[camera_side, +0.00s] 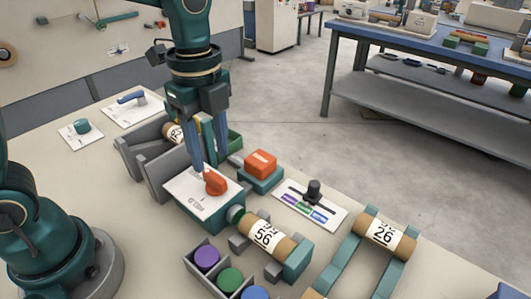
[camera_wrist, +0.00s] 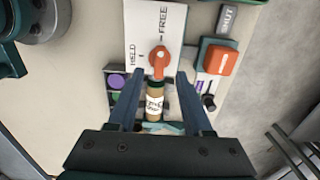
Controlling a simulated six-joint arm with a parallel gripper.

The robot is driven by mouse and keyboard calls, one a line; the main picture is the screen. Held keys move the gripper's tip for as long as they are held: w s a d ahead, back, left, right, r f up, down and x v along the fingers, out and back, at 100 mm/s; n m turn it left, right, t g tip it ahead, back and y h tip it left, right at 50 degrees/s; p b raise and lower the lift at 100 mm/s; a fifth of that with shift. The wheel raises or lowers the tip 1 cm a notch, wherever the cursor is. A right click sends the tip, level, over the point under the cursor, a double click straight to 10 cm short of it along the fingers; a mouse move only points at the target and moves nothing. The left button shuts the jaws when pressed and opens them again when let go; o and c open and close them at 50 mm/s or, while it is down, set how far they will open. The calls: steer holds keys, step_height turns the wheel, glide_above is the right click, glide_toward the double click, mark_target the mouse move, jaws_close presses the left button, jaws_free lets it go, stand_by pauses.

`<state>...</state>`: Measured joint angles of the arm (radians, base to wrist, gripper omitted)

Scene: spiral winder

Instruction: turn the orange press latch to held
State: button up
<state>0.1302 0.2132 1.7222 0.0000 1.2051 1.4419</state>
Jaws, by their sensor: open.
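The orange press latch (camera_side: 215,182) sits on a white plate (camera_side: 190,190) on top of a teal box. In the wrist view the latch (camera_wrist: 159,58) has a round hub with a handle reaching down the picture. The plate (camera_wrist: 145,20) reads FREE above the hub and HELD to its left; I cannot tell which mark the latch is set to. My gripper (camera_side: 211,162) is open and empty, pointing down just behind the latch in the side view. In the wrist view the fingers of my gripper (camera_wrist: 156,74) lie either side of the handle, apart from it.
A red-orange block on a teal base (camera_side: 260,163) stands right of the latch. A labelled roll (camera_side: 265,234) lies in front, near a grey tray (camera_side: 205,281) of coloured spools. A black-knobbed plate (camera_side: 312,204) is further right. Grey brackets (camera_side: 150,145) stand behind left.

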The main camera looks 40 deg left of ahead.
mark_target(214, 175)
steer(key=shift+f, duration=2.5)
jaws_close()
